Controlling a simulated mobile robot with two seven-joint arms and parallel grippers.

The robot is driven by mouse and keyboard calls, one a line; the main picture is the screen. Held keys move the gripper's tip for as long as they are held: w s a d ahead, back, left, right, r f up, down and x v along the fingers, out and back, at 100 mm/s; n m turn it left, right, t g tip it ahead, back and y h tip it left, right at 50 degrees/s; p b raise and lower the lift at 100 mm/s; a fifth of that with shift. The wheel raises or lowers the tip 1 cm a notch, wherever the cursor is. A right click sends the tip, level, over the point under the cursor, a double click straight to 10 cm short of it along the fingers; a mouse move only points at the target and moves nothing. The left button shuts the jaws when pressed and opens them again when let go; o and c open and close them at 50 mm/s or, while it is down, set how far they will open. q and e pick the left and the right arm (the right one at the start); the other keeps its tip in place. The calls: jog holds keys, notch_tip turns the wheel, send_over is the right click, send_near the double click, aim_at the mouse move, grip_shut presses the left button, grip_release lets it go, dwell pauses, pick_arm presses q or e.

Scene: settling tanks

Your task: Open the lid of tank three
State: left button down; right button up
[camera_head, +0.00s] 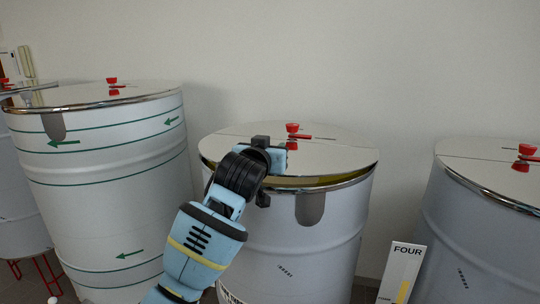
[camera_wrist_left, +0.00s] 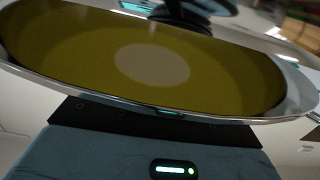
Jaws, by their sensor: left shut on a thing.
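The middle tank (camera_head: 290,240) is a pale metal drum, and I read no number on it. Its shiny lid (camera_head: 335,155) has a red knob on top. An olive-yellow band shows below the lid's front edge, so that edge looks slightly raised. My left gripper (camera_head: 266,178) is shut on the lid at its front left edge. The left wrist view shows an olive-yellow round area (camera_wrist_left: 80,55) with a paler disc, framed by a bright rim; I cannot tell whether it is the contents or a reflection. My right gripper is out of view.
A larger drum with green bands and arrows (camera_head: 110,185) stands at the left, close to my arm. Another lidded tank (camera_head: 475,225) stands at the right. A sign reading FOUR (camera_head: 403,268) stands between it and the middle tank. A plain wall is close behind.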

pick_arm(q)
jog(key=r, duration=0.1)
jog(key=w+r+g, duration=0.1)
jog(key=r, duration=0.1)
jog(key=r+g, duration=0.1)
jog(key=r, duration=0.1)
jog(key=shift+w+d+r, duration=0.15)
jog(key=shift+w+d, duration=0.1)
jog(key=shift+w, duration=0.15)
jog(key=w+r+g+y+b, duration=0.1)
jog(key=w+r+g, duration=0.2)
jog(key=r, duration=0.2)
jog(key=shift+w+d+g, duration=0.3)
jog(key=shift+d, duration=0.05)
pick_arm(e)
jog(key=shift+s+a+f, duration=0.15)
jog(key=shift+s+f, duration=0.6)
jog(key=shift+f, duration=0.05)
pick_arm(q)
jog(key=shift+w+r, duration=0.15)
jog(key=shift+r, duration=0.15)
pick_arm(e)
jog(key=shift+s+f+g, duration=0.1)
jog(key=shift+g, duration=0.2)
pick_arm(q)
jog(key=c, duration=1.2)
grip_release()
jog(key=shift+c, duration=0.2)
jog(key=shift+o, duration=1.2)
jog(key=shift+f, duration=0.15)
